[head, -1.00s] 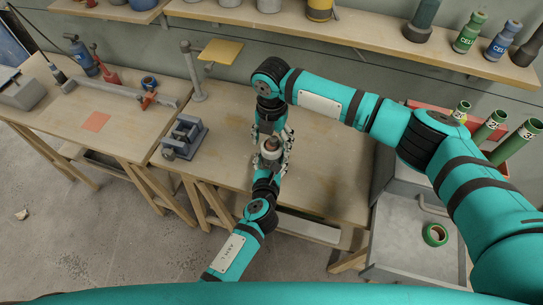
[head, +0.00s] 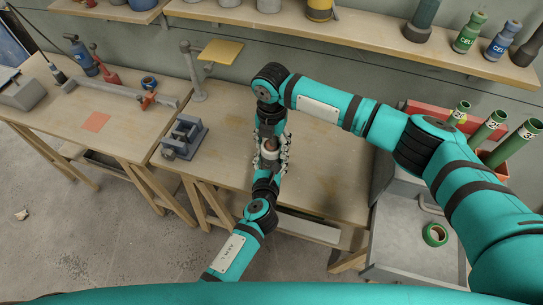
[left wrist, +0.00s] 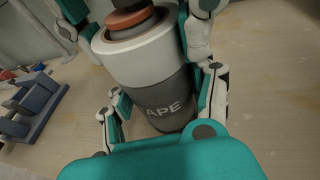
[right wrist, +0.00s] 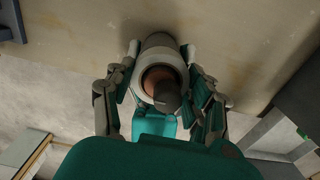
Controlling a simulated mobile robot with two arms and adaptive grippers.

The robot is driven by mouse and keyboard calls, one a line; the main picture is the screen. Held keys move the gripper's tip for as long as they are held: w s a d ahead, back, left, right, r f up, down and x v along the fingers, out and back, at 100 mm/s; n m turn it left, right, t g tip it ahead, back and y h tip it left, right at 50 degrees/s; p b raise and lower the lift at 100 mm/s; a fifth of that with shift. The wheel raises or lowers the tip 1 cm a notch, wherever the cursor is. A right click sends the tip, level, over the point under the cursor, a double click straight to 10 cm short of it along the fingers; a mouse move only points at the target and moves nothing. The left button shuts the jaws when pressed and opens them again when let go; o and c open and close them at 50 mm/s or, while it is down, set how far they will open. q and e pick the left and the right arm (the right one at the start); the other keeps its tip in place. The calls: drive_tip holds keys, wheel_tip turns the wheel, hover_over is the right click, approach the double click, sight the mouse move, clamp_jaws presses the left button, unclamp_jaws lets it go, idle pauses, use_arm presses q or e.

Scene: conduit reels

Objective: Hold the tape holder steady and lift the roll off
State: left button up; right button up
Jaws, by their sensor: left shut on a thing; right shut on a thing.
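The tape holder (left wrist: 168,105) is a dark grey upright cylinder with partly visible white lettering, standing on the middle workbench. A pale roll (left wrist: 140,57) sits around its upper part, with a red-brown core (left wrist: 127,19) and dark top above. The right wrist view shows the roll (right wrist: 160,50) from above. My left gripper (head: 268,166) comes from the near side, shut on the holder's dark body below the roll. My right gripper (head: 269,141) comes from the far side, its fingers shut on both sides of the roll. The fingers partly hide both things in the head view.
A grey cabinet (head: 405,235) with a green ring (head: 434,235) is at right. The bench right of the grippers is clear.

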drive_tip(key=shift+r, duration=5)
use_arm(q)
drive_tip(key=o, duration=1.4)
drive_tip(key=shift+s, duration=0.1)
drive_tip(key=v, duration=1.1)
drive_tip(key=shift+s+r, duration=0.15)
drive_tip(key=shift+s, duration=0.25)
